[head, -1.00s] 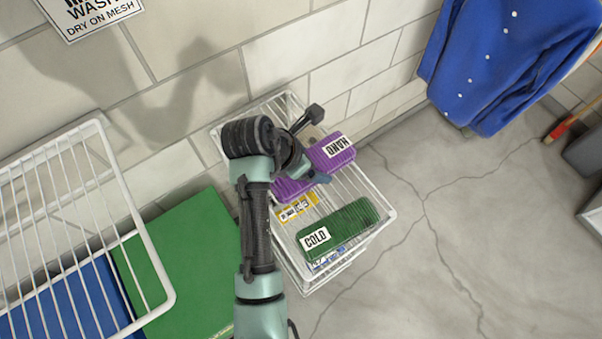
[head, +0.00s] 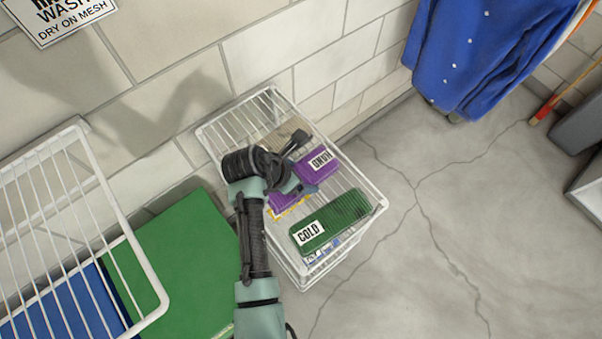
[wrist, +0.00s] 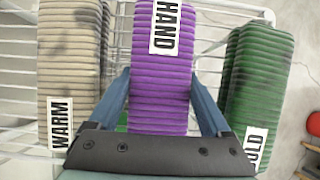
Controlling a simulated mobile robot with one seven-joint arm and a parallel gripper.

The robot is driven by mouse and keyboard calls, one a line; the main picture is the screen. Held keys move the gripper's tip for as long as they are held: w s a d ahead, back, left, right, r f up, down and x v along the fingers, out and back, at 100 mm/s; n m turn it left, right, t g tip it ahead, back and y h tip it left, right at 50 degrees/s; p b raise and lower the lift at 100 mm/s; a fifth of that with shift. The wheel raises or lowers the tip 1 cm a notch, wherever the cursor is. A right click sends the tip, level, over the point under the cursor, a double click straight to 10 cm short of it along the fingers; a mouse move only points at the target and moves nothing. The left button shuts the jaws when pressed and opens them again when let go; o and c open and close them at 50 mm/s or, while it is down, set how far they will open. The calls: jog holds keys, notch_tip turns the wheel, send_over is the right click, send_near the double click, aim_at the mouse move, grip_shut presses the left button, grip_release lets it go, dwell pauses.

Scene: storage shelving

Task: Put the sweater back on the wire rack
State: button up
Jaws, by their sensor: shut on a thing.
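A purple folded ribbed sweater with a "HAND" label (head: 318,167) is at the white wire rack (head: 372,190). My gripper (head: 292,188) is shut on it. In the wrist view the purple sweater (wrist: 161,85) stands between the two blue fingers (wrist: 163,100), one along each side. A tan sweater labelled "WARM" (wrist: 68,60) is on its left and a green one labelled "COLD" (wrist: 258,65) on its right, with gaps between. In the head view my arm partly hides the purple sweater. I cannot tell whether its underside touches the wires.
A second white wire shelf (head: 140,255) stands at the left, over a green panel (head: 180,262) and blue item. A blue buttoned garment (head: 468,50) hangs at the upper right.

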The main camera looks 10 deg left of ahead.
jog(key=o, duration=1.5)
jog(key=p+v, duration=0.1)
jog(key=v, duration=1.1)
jog(key=w+d+r+m+t+y, duration=0.1)
jog(key=w+r+m+t, duration=0.35)
jog(key=r, duration=0.55)
jog(key=w+d+r+m+t+y, duration=0.1)
jog(key=w+r+m+t+y, duration=0.3)
jog(key=r, duration=0.7)
jog(key=w+d+r+m+t+h, duration=0.1)
jog(key=w+r+m+t, duration=0.1)
jog(key=w+r+m, duration=0.6)
jog(key=s+d+r+m+t, duration=0.3)
jog(key=s+r, duration=0.3)
jog(key=r, duration=0.5)
jog(key=s+d+r+m+t, duration=0.2)
jog(key=s+r+m+t, duration=0.3)
jog(key=r, duration=0.6)
jog(key=s+d+r+m+t, duration=0.3)
jog(key=s+r, duration=0.3)
jog(key=r, duration=0.4)
jog(key=shift+s+d+r+m+t, duration=0.3)
jog(key=shift+s+r+m+t, duration=0.15)
jog(key=shift+t, duration=0.1)
jog(key=shift+f, duration=0.1)
